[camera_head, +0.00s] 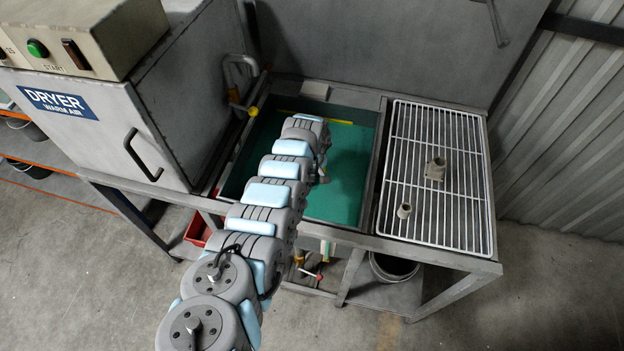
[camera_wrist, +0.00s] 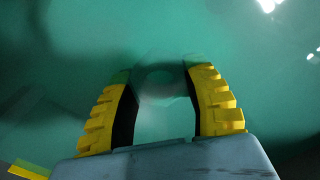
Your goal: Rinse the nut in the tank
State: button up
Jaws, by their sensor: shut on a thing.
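The tank (camera_head: 347,185) is a rectangular basin of green liquid in the middle of the bench. In the wrist view, green liquid (camera_wrist: 85,50) fills most of the picture. My gripper (camera_wrist: 160,77) has two yellow ribbed fingers with their tips under the liquid. In the head view, my arm reaches over the tank and hides the gripper and the nut.
A white wire rack (camera_head: 455,135) right of the tank bears two grey-beige fittings (camera_head: 436,169) (camera_head: 404,210). A grey dryer (camera_head: 110,125) with a handle stands left. A curved tap (camera_head: 240,70) is at the tank's left edge. A bucket (camera_head: 392,268) sits under the bench.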

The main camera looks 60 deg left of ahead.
jog(key=shift+f+b, duration=3.2)
jog(key=shift+f, duration=1)
